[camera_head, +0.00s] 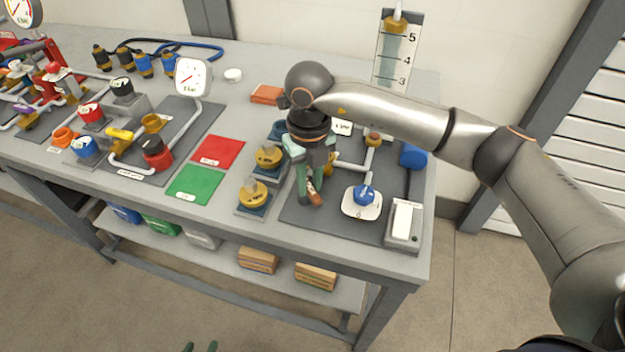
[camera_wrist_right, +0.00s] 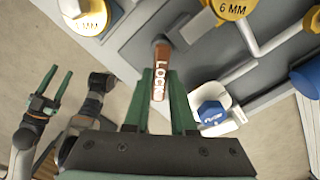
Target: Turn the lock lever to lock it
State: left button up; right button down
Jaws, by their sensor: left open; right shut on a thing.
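The lock lever (camera_head: 314,189) has a reddish-brown handle and sits near the front of the dark plate at the table's right. In the right wrist view the handle (camera_wrist_right: 158,72), lettered "LOCK", runs from a dark round pivot down between my fingers. My right gripper (camera_head: 308,192) points down from above and is shut on the handle; its fingers (camera_wrist_right: 161,84) lie on either side of it. The gripper hides part of the lever in the head view. My left gripper (camera_head: 200,347) shows only its green fingertips at the bottom edge, open and empty; it also shows in the right wrist view (camera_wrist_right: 42,90).
A blue valve knob (camera_head: 364,195) and a white switch box (camera_head: 405,222) stand right of the lever. Yellow-topped fittings (camera_head: 254,195) stand to its left. Green (camera_head: 195,184) and red (camera_head: 219,151) mats leave free room farther left.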

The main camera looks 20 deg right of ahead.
jog(key=m, duration=0.2)
jog(key=a+m, duration=0.1)
jog(key=m, duration=0.1)
jog(key=shift+m+b, duration=0.3)
jog(key=shift+b, duration=0.05)
jog(key=shift+w+a+m, duration=0.15)
jog(key=shift+a+m, duration=0.05)
jog(key=shift+m, duration=0.75)
jog(key=shift+w+a+m, duration=0.1)
jog(key=shift+a+m, duration=0.05)
jog(key=shift+m, duration=0.8)
jog(key=c, duration=0.7)
grip_release()
jog(key=shift+c, duration=0.2)
jog(key=shift+r, duration=0.1)
notch_tip(320, 180, up, 12)
jog(key=b, duration=0.1)
jog(key=shift+r, duration=0.2)
